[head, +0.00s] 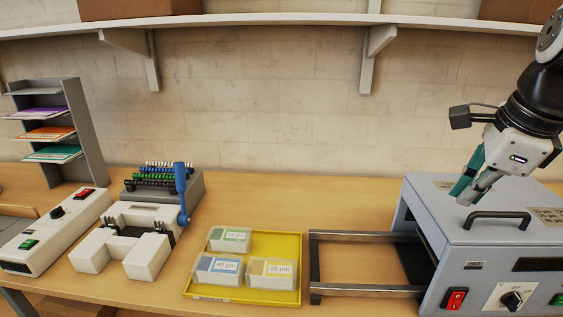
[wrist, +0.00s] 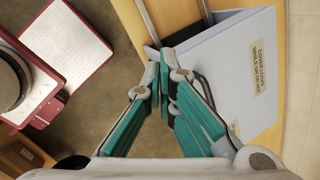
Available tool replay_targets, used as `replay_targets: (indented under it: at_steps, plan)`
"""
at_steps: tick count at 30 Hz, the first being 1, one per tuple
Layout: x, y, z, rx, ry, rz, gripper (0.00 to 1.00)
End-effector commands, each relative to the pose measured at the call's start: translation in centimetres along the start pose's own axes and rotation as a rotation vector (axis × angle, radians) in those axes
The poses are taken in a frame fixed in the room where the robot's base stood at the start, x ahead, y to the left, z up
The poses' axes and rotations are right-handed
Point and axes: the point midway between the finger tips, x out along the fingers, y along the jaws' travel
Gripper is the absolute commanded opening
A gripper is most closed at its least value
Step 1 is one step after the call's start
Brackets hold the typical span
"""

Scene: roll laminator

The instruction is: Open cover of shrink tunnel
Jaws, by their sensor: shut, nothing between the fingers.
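The shrink tunnel appears to be the grey-blue machine (head: 455,238) at the right of the head view. Its top cover looks closed and has a dark bar handle (head: 497,216). My gripper (head: 472,197) is above the cover, just behind and left of the handle; contact cannot be told. In the wrist view my gripper (wrist: 164,72) is shut and empty, in front of the pale machine (wrist: 232,48). A label (wrist: 258,82) there reads that the cover locks while on or hot. The handle is partly hidden behind the fingers in that view.
Metal rails (head: 365,291) extend left from the machine. A red switch (head: 456,299) and a dial (head: 513,298) are on its front. A yellow tray (head: 262,246) holds boxes. A binding device (head: 133,235) stands left. A shelf (head: 270,19) runs along the wall above.

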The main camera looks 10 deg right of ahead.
Motion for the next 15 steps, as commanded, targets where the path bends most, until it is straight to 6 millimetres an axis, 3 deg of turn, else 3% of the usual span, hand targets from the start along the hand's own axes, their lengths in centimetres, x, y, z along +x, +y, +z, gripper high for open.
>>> replay_targets:
  at_steps: [3,9,15]
  plan:
    - [0.9,-2.7,-3.1,0.389,0.021,0.01,0.0]
    - [1.8,-5.5,-7.5,0.909,0.048,0.008,0.0]
    - [2.1,-6.5,-9.5,1.138,0.061,0.004,0.0]
